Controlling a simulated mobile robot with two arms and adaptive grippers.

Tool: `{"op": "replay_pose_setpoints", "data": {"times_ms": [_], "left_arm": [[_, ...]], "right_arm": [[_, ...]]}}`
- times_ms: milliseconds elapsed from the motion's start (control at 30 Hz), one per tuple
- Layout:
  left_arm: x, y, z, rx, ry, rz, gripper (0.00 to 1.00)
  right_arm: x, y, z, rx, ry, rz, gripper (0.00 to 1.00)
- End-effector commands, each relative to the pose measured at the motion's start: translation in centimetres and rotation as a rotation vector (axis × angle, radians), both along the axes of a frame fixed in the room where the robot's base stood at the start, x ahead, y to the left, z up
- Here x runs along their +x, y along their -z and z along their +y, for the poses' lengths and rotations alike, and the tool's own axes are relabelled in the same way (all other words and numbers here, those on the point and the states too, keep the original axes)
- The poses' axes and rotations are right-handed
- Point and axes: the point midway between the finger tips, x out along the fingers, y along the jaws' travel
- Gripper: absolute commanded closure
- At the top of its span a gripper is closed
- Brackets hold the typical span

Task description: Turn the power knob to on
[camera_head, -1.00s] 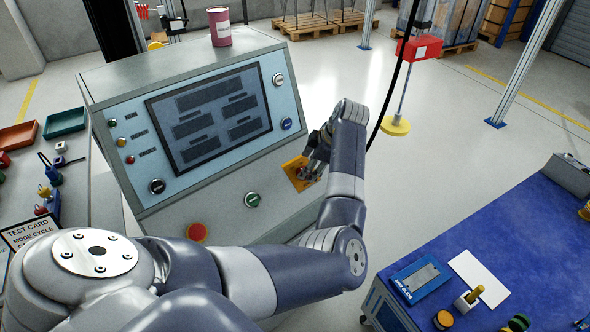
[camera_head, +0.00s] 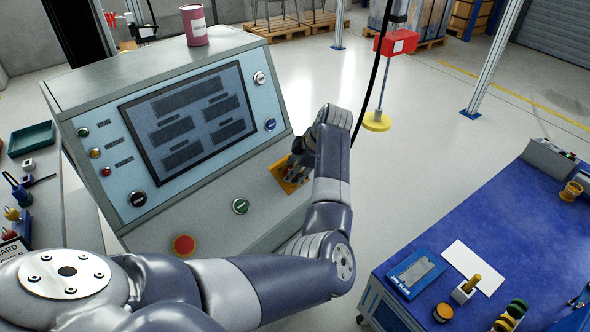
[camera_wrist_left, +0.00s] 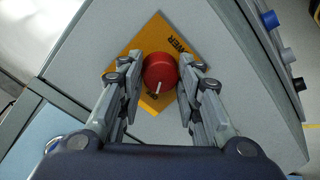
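The power knob (camera_wrist_left: 159,72) is a red round knob on a tilted orange plate (camera_wrist_left: 117,70) lettered POWER, seen in the left wrist view. Its white mark points toward the bottom of that view, near partly hidden lettering. My left gripper (camera_wrist_left: 161,68) has one finger on each side of the knob, close against it, and looks shut on it. In the head view my left gripper (camera_head: 298,163) is at the orange plate (camera_head: 283,178) on the console's lower right front, and the knob is mostly hidden there. My right gripper is in neither view.
The grey console (camera_head: 120,72) carries a dark screen (camera_head: 187,122), a green button (camera_head: 240,206) and a red button (camera_head: 184,245). A pink can (camera_head: 195,25) stands on top. A blue-topped bench (camera_head: 490,220) is at right. A black cable (camera_head: 374,88) hangs behind my wrist.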

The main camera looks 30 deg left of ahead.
Motion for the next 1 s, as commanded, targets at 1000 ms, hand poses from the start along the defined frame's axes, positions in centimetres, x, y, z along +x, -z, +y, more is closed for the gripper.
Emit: {"op": "replay_pose_setpoints", "data": {"times_ms": [1000], "left_arm": [[-0.1,-0.2,0.2,0.063,0.503,0.329,0.92]], "right_arm": [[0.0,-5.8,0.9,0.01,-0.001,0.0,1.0]]}}
